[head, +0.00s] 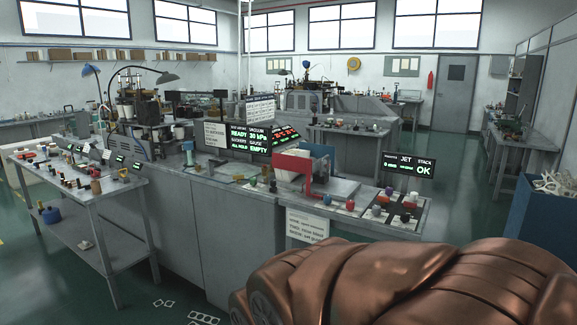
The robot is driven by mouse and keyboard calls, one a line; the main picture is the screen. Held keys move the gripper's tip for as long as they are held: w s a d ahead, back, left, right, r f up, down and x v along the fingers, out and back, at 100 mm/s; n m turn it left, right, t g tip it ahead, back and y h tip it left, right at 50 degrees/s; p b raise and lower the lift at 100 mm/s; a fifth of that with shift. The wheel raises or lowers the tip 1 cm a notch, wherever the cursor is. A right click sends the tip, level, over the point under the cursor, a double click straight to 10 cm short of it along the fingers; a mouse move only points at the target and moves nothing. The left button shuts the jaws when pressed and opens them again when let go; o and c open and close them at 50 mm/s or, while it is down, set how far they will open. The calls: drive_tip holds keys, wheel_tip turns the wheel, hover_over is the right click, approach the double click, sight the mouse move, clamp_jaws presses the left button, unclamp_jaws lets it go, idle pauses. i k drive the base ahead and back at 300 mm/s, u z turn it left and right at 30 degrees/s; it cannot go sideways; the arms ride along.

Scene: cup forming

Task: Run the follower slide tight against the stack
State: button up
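A bench (357,231) at centre right carries a red part (292,165) with a blue-grey and pale block (317,153) behind it. At this size I cannot tell which piece is the follower slide or where the stack sits, nor whether they touch. A black sign (408,165) above the bench's right end reads "JET" and "STACK OK" in green. My gripper is not in view. A copper-coloured covered part of my own body fills the lower right and hides the floor there.
Several coloured knobs (380,199) line the bench front. Another black display (247,138) reads "READY", "30 kPa" and "EMPTY". A side table (60,178) with small parts stands at left. A blue bin (540,222) stands at right. The green floor (455,190) is open behind the bench.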

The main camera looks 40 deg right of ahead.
sight(319, 176)
drive_tip(key=u, duration=0.15)
drive_tip(key=i, duration=1.9)
drive_tip(key=z, duration=1.95)
